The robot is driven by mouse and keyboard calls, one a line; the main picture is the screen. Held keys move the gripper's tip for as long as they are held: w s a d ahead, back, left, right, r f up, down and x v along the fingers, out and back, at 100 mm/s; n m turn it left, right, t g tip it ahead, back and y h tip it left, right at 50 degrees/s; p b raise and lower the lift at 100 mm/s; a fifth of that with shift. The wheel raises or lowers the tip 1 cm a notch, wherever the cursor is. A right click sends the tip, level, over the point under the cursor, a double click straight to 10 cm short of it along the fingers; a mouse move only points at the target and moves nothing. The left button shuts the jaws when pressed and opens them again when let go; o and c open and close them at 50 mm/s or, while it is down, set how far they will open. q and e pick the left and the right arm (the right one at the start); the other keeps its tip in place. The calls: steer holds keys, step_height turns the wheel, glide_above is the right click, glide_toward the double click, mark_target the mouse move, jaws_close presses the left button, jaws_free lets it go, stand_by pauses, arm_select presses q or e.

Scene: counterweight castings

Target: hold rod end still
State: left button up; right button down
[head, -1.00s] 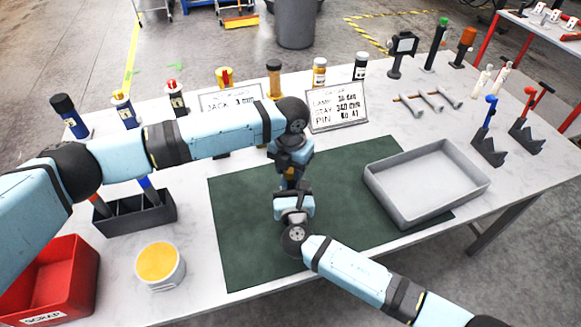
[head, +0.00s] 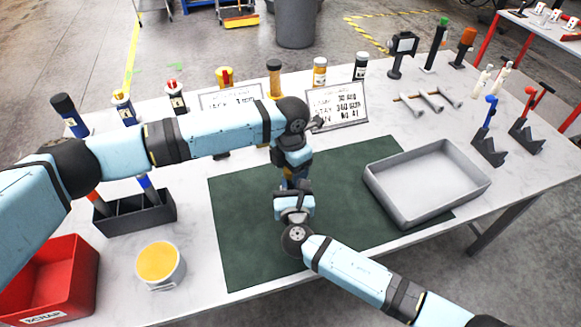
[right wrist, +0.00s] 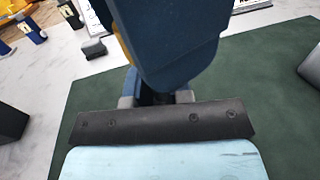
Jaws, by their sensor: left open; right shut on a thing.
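My right gripper (head: 293,190) is low over the green mat (head: 240,240), shut on a dark blue piece with a yellow edge. In the right wrist view this piece (right wrist: 170,45) stands between the fingers and fills the top middle. The rod end itself cannot be made out. My left gripper (head: 293,168) is open and points down just above the right one, close to the upper part of the blue piece. The two hands hide most of the piece in the head view, and the left fingertips are hard to see.
An empty grey tray (head: 398,209) is right of the hands. A dark rack (head: 130,222), a yellow-topped pot (head: 160,265) and a red scrap bin (head: 75,262) are at left. Sign boards (head: 337,105) and several bottles stand behind. The mat's front left is clear.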

arm_select(q)
steer(key=shift+r, duration=2.25)
